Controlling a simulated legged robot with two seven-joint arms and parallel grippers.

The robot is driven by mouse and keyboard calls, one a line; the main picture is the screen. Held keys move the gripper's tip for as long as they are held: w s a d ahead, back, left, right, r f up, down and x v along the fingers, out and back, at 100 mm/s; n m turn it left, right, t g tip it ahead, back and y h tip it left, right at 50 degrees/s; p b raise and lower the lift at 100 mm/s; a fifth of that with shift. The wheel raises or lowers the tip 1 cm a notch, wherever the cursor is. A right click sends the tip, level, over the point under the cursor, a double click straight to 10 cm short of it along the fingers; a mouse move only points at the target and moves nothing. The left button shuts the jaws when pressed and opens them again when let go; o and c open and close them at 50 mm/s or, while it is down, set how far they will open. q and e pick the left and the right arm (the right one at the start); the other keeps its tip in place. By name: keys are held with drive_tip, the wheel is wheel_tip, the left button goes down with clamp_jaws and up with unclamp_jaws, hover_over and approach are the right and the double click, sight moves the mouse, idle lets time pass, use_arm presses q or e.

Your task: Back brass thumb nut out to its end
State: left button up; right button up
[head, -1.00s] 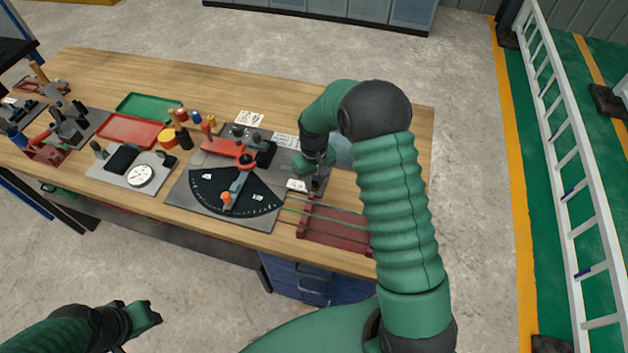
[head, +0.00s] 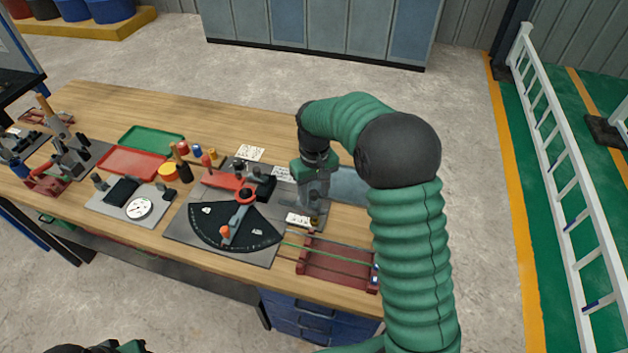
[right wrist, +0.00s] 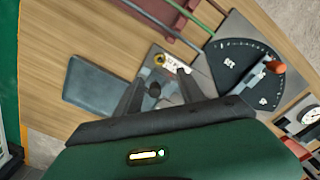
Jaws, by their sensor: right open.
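The brass thumb nut (head: 315,221) is a small yellowish piece at the right end of the grey fixture plate. In the right wrist view a brass ring (right wrist: 159,60), which looks like the same nut, lies beyond the fingertips beside a white label. My right gripper (right wrist: 157,84) is open and apart from the ring. A dark round knob (right wrist: 154,90) shows between its fingers. In the head view the right gripper (head: 314,178) hangs above the plate, behind the nut. Only a sliver of my left gripper (head: 128,347) shows at the bottom edge; its fingers are cut off.
Left of the nut is a black dial sector (head: 236,228) with an orange-tipped lever. A dark red rack (head: 338,264) with thin rods stands in front, right of the plate. A grey-blue tray (right wrist: 100,93) lies nearby. A red tray (head: 133,163) and green tray (head: 150,138) lie further left.

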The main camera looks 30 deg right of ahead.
wheel_tip(320, 180, up, 6)
hover_over(314, 219)
drive_tip(key=shift+f, duration=0.1)
wheel_tip(314, 219, down, 17)
drive_tip(key=m+p, duration=0.5)
drive_tip(key=m, duration=0.5)
drive_tip(key=shift+d, duration=0.1)
clamp_jaws()
